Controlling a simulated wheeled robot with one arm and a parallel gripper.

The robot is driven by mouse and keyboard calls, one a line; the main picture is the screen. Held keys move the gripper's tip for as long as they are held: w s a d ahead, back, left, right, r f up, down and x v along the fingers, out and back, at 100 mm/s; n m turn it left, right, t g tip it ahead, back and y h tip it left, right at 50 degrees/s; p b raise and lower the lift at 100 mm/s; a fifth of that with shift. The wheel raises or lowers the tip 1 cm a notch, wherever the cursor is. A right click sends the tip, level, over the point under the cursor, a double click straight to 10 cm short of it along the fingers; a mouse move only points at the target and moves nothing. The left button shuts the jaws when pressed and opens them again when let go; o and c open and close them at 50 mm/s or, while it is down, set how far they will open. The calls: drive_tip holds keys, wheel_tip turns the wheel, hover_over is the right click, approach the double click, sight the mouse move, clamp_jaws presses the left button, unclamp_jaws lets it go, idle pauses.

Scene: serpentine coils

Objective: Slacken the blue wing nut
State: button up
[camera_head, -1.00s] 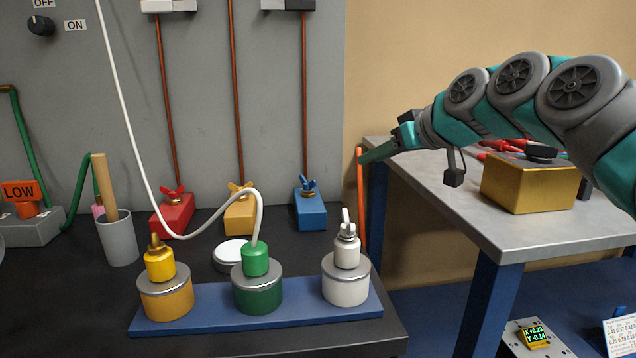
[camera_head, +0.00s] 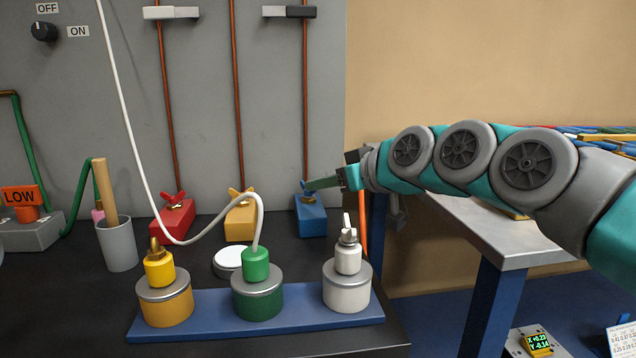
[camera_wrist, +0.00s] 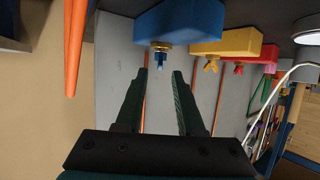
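The blue wing nut (camera_wrist: 160,56) sits on a brass collar on the blue block (camera_wrist: 185,24). The block also shows in the head view (camera_head: 311,218), at the foot of the right copper tube. My gripper (camera_wrist: 159,72) is open, its two dark green fingers apart with nothing between them. In the wrist view the nut appears in line with the gap, just beyond the fingertips.
The yellow wing nut (camera_head: 240,194) and red wing nut (camera_head: 174,199) stand on blocks to the left. A white hose (camera_head: 130,140) loops in front of them. A blue tray (camera_head: 210,310) with yellow, green and white jars stands in front. An orange rod (camera_wrist: 75,45) is near my gripper.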

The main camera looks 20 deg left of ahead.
drive_tip(key=shift+x, duration=1.15)
clamp_jaws()
